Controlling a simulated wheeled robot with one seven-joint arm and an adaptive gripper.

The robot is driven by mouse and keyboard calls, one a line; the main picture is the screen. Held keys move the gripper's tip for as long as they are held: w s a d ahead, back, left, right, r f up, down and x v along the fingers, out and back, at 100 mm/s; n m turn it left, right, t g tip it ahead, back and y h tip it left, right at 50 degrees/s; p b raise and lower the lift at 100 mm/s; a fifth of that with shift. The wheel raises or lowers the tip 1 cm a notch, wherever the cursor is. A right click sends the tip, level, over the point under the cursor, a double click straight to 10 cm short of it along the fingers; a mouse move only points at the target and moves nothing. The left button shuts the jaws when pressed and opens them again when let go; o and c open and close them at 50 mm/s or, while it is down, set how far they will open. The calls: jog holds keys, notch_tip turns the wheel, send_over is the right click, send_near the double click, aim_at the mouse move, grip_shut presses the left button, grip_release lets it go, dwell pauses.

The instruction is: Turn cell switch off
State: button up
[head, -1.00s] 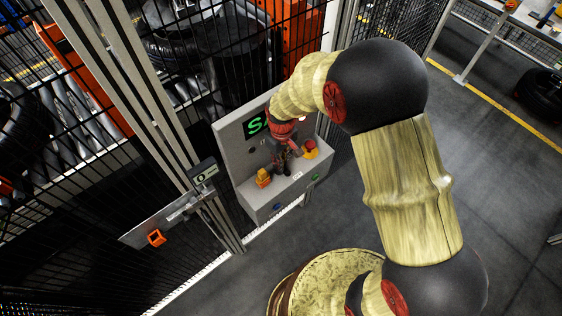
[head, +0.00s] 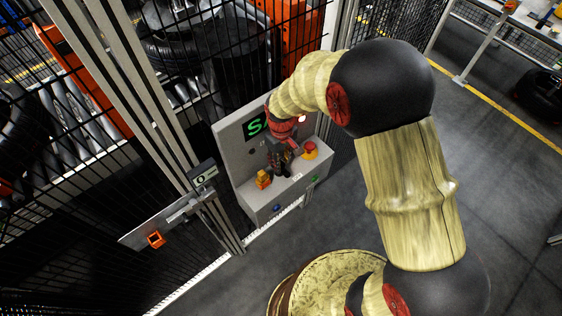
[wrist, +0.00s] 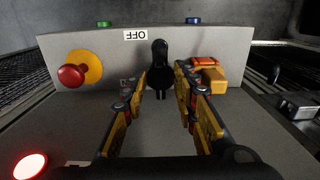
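The cell switch (wrist: 159,66) is a black rotary knob on the grey control box (wrist: 215,42), seen in the wrist view with its handle pointing along the picture's vertical. An upside-down OFF label (wrist: 135,35) is at its upper left; another label, partly hidden by the left finger, is at its lower left. My gripper (wrist: 160,78) is open, its yellow and black fingers on either side of the knob with gaps visible. Whether either finger touches it I cannot tell. In the head view my gripper (head: 279,162) is over the box and hides the switch.
A red emergency button (wrist: 72,75) on a yellow base and an orange-yellow part (wrist: 208,75) flank the knob. Green (wrist: 103,24) and blue (wrist: 193,20) buttons are on the box's front. A mesh fence (head: 90,200) and a door latch (head: 203,174) stand to the left.

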aim_at(282, 166)
notch_tip(282, 166, up, 11)
dwell(0.3)
jog(key=shift+f, duration=0.1)
dwell(0.4)
jog(key=s+d+m+t+b, duration=0.2)
jog(key=s+d+m+b, duration=0.1)
jog(key=s+d+b, duration=0.4)
jog(key=s+d+m+t+b, duration=0.3)
jog(key=s+d+b, duration=0.4)
jog(key=s+b, duration=0.6)
jog(key=shift+s+r+m+t, duration=0.15)
jog(key=shift+r+m+t, duration=0.15)
jog(key=shift+m, duration=0.2)
jog(key=shift+d, duration=0.15)
